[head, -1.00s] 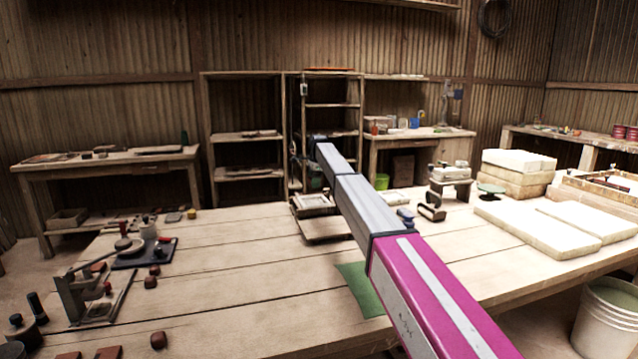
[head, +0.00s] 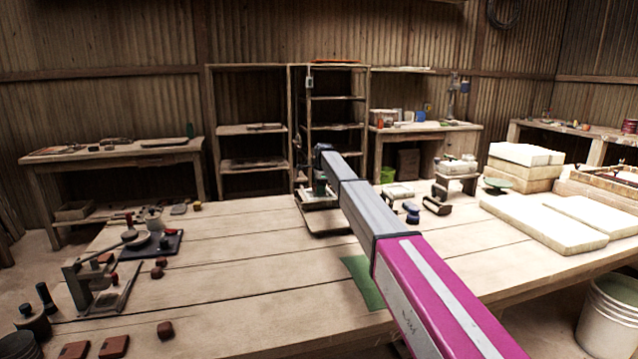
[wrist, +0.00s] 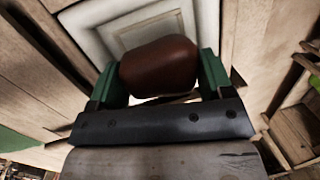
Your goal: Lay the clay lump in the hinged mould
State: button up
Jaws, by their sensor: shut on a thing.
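The clay lump (wrist: 158,66) is reddish brown and rounded. My gripper (wrist: 157,76) is shut on it, with a green finger on each side, in the wrist view. Behind the lump lies the pale mould (wrist: 92,38) with a stepped, framed recess, partly covered by the lump. I cannot tell whether the lump touches the recess. In the head view the mould (head: 311,204) is small, near the far edge of the table, and my gripper (head: 320,186) is over it, partly hidden by my arm. The lump cannot be made out there.
Several reddish lumps (head: 165,330) lie on the left of the wooden table (head: 230,290), beside a lever press (head: 95,285). A green mat (head: 362,284) lies near my arm. White slabs (head: 540,222) are at right. The table's middle left is clear.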

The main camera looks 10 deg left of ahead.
jog(key=shift+f, duration=0.35)
jog(key=o, duration=1.1)
jog(key=shift+s+d+f, duration=0.1)
jog(key=shift+s, duration=0.05)
